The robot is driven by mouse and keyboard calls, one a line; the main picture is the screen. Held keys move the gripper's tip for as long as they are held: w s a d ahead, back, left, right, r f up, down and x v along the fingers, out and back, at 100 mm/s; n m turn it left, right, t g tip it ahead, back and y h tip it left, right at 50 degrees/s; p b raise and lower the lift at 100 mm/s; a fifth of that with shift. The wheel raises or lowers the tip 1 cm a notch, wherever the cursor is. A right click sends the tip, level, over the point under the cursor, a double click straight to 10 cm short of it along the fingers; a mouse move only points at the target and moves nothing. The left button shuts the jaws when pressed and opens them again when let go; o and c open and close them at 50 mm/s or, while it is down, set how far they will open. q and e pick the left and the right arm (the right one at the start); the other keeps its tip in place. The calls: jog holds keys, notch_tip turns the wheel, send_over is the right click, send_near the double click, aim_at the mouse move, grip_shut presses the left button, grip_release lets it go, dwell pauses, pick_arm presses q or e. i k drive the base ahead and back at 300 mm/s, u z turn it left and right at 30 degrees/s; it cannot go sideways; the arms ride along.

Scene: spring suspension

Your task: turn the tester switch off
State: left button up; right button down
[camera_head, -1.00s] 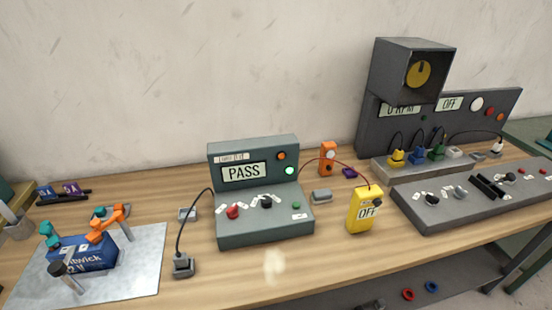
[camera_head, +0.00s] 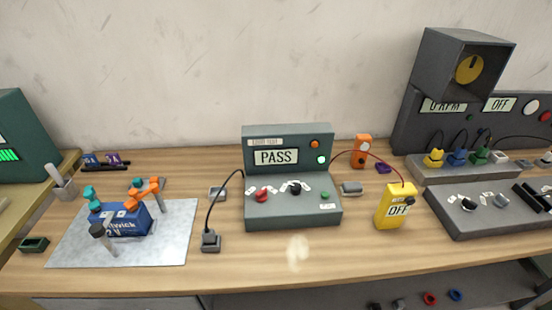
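The tester is a grey-green console (camera_head: 290,215) on the middle of the bench. Its display (camera_head: 276,157) reads PASS, and a green lamp (camera_head: 321,160) glows beside it. An orange lamp or button (camera_head: 314,143) sits above. On its sloped panel are a red knob (camera_head: 262,195), a black knob (camera_head: 295,188) and a green button (camera_head: 325,195). Small labels surround the knobs, too small to read. I cannot tell which control is the tester switch. Neither of my grippers is in view.
A yellow meter (camera_head: 395,208) reading OFF stands right of the tester. A blue block with clamps (camera_head: 126,222) sits on a grey mat (camera_head: 165,250) at left. A cabled grey plug (camera_head: 210,241) lies between. A dark console (camera_head: 480,218) is at right. The bench front is clear.

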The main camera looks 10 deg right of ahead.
aim_at(261, 196)
jog(key=z, duration=0.85)
jog(key=k, duration=0.8)
jog(key=z, duration=0.5)
